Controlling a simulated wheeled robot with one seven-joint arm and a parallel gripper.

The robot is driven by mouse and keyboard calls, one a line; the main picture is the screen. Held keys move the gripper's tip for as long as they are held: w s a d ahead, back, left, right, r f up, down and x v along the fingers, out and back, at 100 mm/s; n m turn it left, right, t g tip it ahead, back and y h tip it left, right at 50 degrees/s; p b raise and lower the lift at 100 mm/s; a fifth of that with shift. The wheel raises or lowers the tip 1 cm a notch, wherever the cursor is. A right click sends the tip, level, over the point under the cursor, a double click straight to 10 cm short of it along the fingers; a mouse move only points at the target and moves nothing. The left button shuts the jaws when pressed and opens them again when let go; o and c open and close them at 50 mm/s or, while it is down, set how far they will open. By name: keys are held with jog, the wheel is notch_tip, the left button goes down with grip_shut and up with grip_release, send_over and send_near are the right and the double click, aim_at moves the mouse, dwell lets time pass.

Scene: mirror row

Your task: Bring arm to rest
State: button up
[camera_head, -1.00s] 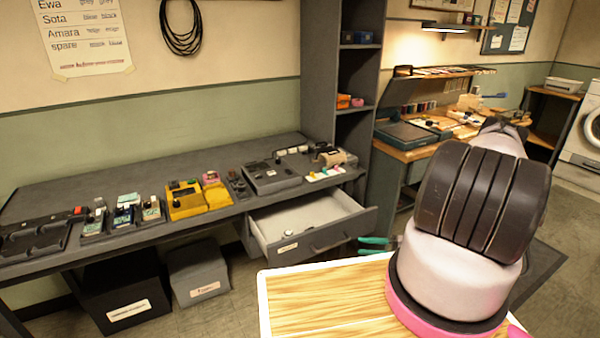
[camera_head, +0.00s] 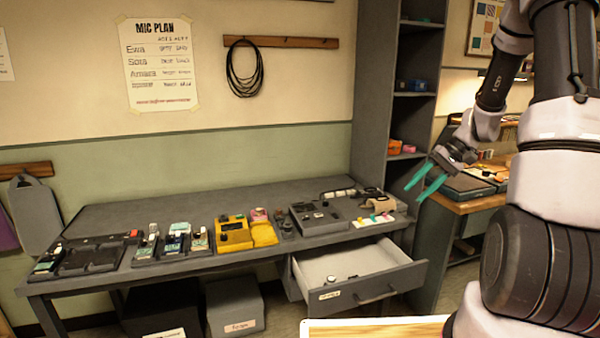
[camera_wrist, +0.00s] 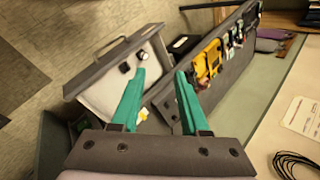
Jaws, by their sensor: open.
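My gripper (camera_head: 428,185) has two teal fingers that are spread apart with nothing between them. In the head view it is raised above the right end of the grey desk (camera_head: 180,200), in front of the shelf unit. My arm bends up at the right side of the picture. In the wrist view the teal fingers (camera_wrist: 158,95) show open, with the desk and the pulled-out drawer (camera_wrist: 100,95) beyond them. The same drawer (camera_head: 395,283) stands open under the desk in the head view. A small dark and white item lies inside it.
On the desk are a yellow device (camera_head: 234,233), a grey console (camera_head: 318,217) and a dark tray (camera_head: 90,257) with small packs beside it. Bins (camera_head: 235,308) stand under the desk. A shelf unit (camera_head: 408,110) and a wooden workbench (camera_head: 470,204) are near my arm at right.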

jog(key=s+a+r+t+h, duration=0.2)
jog(key=s+a+r+t, duration=0.1)
jog(key=s+r, duration=0.6)
jog(key=s+a+r+m+t+h, duration=0.1)
jog(key=s+a+r+t+h, duration=0.2)
jog(key=s+r, duration=0.7)
notch_tip(320, 180, up, 4)
jog(key=shift+a+r+m+t+h, duration=0.2)
jog(key=shift+a+m+t+h, duration=0.1)
jog(key=shift+a+t, duration=0.4)
